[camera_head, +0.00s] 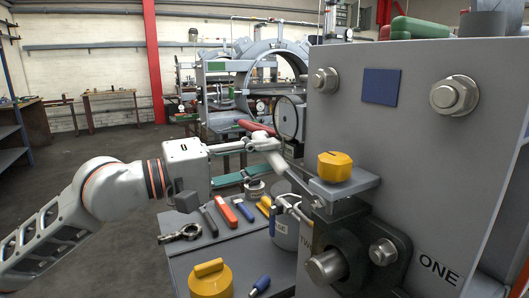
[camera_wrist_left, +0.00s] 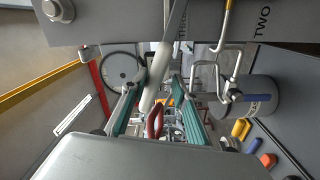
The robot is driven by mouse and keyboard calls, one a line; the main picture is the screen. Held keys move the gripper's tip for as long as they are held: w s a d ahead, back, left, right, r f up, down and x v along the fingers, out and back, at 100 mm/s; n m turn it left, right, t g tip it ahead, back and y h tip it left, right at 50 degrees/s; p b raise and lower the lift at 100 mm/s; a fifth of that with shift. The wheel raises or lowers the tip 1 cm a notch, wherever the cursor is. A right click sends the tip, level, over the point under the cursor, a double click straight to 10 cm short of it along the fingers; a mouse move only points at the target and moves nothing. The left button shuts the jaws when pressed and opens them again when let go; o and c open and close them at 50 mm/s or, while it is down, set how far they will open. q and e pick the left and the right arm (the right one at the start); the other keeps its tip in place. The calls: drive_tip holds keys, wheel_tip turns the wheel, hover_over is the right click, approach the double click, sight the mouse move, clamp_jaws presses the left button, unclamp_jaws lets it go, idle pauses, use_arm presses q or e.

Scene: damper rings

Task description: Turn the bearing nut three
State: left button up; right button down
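My left gripper (camera_head: 248,162) reaches in from the left, beside the left side of the big grey block (camera_head: 420,160). In the left wrist view its two teal fingers (camera_wrist_left: 157,88) are spread apart. A pale lever-like bar (camera_head: 268,146) is near the fingertips; it also shows in the left wrist view (camera_wrist_left: 160,65), running into the gap between the fingers. I cannot tell whether it touches them. A small label by the bar in the left wrist view seems to read THREE. No nut is clear there. The right gripper is not in view.
A grey disc (camera_head: 290,118) stands behind the bar. A yellow knob (camera_head: 335,166) sits on a ledge of the block. Below, a grey bench top holds several tools, a grey canister (camera_head: 284,228) and a yellow weight (camera_head: 210,280). Open floor lies at the left.

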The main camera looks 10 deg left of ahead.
use_arm(q)
drive_tip(key=shift+w+a+f, duration=0.2)
drive_tip(key=shift+w+f, duration=0.1)
drive_tip(key=shift+f, duration=0.4)
drive_tip(key=f+n, duration=0.3)
drive_tip(key=f, duration=0.1)
drive_tip(key=shift+w+a+n, duration=0.15)
drive_tip(key=shift+w+n, duration=0.05)
drive_tip(key=shift+n, duration=0.2)
drive_tip(key=shift+s+d+f+n, duration=0.1)
drive_tip(key=shift+s+f+n, duration=0.05)
drive_tip(key=shift+f+n, duration=0.45)
drive_tip(key=shift+s+d+f+n, duration=0.15)
drive_tip(key=shift+f+n, duration=0.4)
drive_tip(key=shift+f, duration=0.1)
drive_tip(key=shift+s+d+f+n, duration=0.1)
drive_tip(key=shift+s+f+n, duration=0.05)
drive_tip(key=shift+f+n, duration=0.45)
